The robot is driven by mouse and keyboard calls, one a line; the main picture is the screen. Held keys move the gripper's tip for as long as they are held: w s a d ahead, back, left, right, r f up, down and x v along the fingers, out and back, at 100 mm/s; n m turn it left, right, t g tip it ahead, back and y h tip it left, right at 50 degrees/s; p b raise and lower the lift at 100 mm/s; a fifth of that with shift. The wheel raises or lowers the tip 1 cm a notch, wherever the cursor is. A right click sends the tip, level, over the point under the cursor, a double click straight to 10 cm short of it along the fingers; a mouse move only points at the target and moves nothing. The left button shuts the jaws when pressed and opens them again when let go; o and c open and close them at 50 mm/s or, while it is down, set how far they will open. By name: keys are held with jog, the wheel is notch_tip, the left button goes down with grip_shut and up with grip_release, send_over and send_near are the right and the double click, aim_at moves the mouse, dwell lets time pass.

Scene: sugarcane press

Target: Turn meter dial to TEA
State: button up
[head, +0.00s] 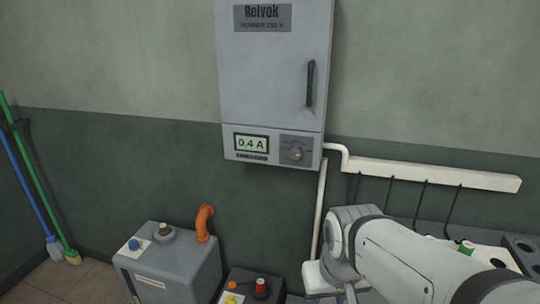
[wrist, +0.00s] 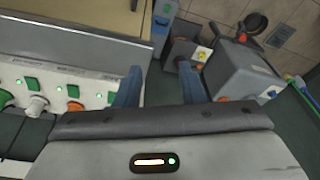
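The meter dial (head: 296,153) is a round grey knob on a dark plate at the lower right of the grey wall cabinet (head: 275,60). The dial's lettering is too small to read. A display (head: 251,143) left of the dial reads 0.4 A. In the wrist view my gripper (wrist: 160,85) has its two blue fingers spread apart with nothing between them. It points down toward the floor, away from the dial. In the head view my arm is at the lower right, below and right of the cabinet, and the gripper's fingers are hidden.
A grey box with an orange pipe (head: 204,223) stands below the cabinet. A small control box (head: 250,289) with red and yellow buttons is beside it. A white conduit (head: 430,174) runs along the wall at right. A power strip (wrist: 70,88) with green switches shows in the wrist view.

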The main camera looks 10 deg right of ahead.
jog(key=shift+o, duration=1.4)
jog(key=shift+w+a+f, duration=0.1)
jog(key=shift+w+a, duration=0.15)
jog(key=shift+w, duration=0.15)
jog(key=shift+o, duration=1)
jog(key=w, duration=0.1)
jog(key=w+t+b, duration=0.1)
jog(key=w, duration=0.1)
jog(key=w+t, duration=0.1)
jog(key=shift+w+d+f+n+y+b, duration=0.2)
jog(key=shift+w+f+n+y+b, duration=0.1)
jog(key=shift+w+f+b, duration=0.1)
jog(key=m+t+h+b, duration=0.5)
jog(key=t+h+b, duration=0.5)
jog(key=t, duration=0.6)
send_near(294, 157)
jog(key=w+y+b, duration=0.1)
jog(key=shift+t, duration=0.3)
jog(key=x, duration=0.8)
jog(key=shift+s+d+r, duration=0.1)
jog(key=shift+d+r, duration=0.05)
jog(key=shift+d, duration=0.2)
